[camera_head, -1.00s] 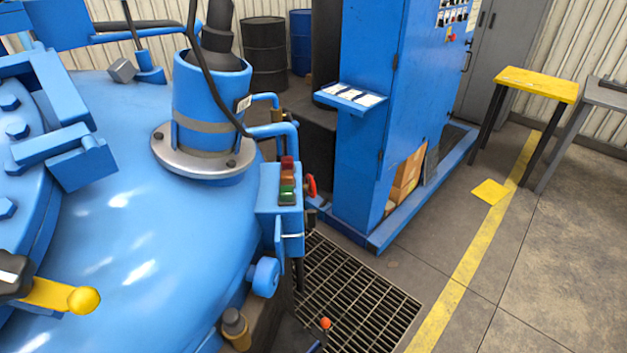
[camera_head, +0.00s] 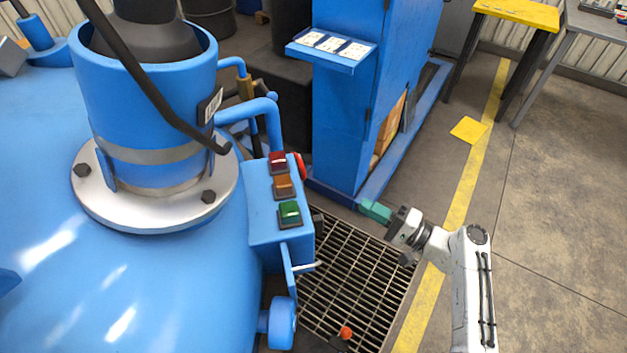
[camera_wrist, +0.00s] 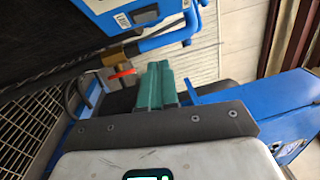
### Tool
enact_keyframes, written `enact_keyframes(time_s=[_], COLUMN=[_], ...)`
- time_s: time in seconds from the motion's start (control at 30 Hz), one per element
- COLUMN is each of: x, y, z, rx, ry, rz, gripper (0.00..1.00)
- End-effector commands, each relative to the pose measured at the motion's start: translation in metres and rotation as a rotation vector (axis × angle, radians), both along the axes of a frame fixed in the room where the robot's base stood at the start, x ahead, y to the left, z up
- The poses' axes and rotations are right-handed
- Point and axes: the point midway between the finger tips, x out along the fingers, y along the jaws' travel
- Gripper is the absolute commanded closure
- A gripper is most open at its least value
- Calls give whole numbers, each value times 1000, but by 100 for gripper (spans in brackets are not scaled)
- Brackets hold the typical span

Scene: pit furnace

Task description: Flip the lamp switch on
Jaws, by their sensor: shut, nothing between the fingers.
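In the wrist view my gripper (camera_wrist: 157,85) is shut and empty.
The blue vessel (camera_head: 60,290) fills the left. A blue cabinet (camera_head: 340,130) with a small card shelf (camera_head: 332,48) stands behind my gripper. Blue pipes (camera_head: 245,112) run behind the box. A floor grating (camera_head: 350,280) lies below; open floor (camera_head: 560,200) is at right.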

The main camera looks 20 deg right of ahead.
Motion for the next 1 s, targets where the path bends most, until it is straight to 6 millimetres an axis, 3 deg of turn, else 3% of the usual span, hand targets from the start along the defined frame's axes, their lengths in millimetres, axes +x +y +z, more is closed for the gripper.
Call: enact_keyframes(time_s=[0.43, 0.9, 1.0], x=[8, 78, 81], y=[8, 59, 75], z=[2, 12, 15], rx=[0, -1, -1], ry=[1, 1, 4], rz=[4, 5, 7], gripper=[100, 100, 100])
